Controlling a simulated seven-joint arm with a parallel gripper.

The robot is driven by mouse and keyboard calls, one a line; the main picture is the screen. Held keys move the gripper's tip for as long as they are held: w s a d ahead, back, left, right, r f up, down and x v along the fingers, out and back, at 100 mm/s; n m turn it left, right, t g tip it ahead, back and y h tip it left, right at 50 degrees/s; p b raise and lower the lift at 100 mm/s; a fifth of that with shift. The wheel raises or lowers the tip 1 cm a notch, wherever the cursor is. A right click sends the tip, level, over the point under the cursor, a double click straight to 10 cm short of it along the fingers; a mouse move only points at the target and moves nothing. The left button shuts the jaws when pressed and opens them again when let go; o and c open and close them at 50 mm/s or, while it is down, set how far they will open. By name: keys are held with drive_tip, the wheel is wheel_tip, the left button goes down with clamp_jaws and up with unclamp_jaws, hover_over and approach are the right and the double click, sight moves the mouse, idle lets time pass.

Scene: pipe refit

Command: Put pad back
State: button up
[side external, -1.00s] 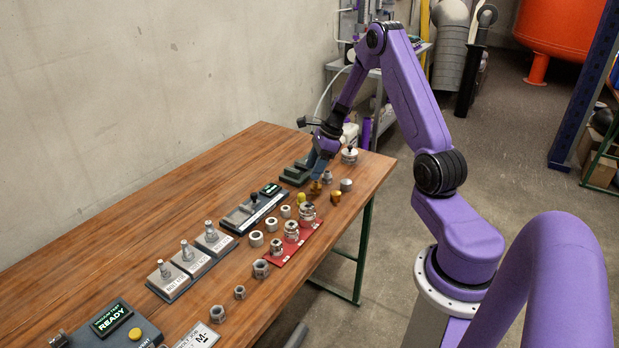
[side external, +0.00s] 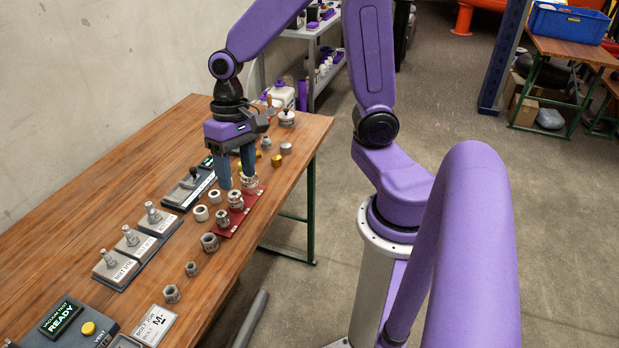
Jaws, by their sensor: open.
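My gripper (side external: 236,178) hangs above the table, its two blue-grey fingers pointing down and apart. Nothing shows between them. Its fingertips are beside the metal fitting (side external: 249,182) at the far end of the red mat (side external: 229,232); contact cannot be told. More metal fittings (side external: 235,199) stand on the mat. Two pale rings (side external: 201,213) stand to its left. I cannot tell for sure which piece is the pad. The gripper hides part of the table's far end.
Labelled blocks with metal posts (side external: 131,240) stand nearer. A brass piece (side external: 277,160), a grey cylinder (side external: 286,148) and a knobbed lid (side external: 287,118) stand at the far right.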

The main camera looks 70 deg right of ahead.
drive_tip(key=s+r+n+h, duration=0.1)
drive_tip(key=s+r+n, duration=0.1)
drive_tip(key=s+n, duration=1.3)
drive_tip(key=shift+s+a+r+t+h, duration=0.3)
drive_tip(key=shift+a+t, duration=0.1)
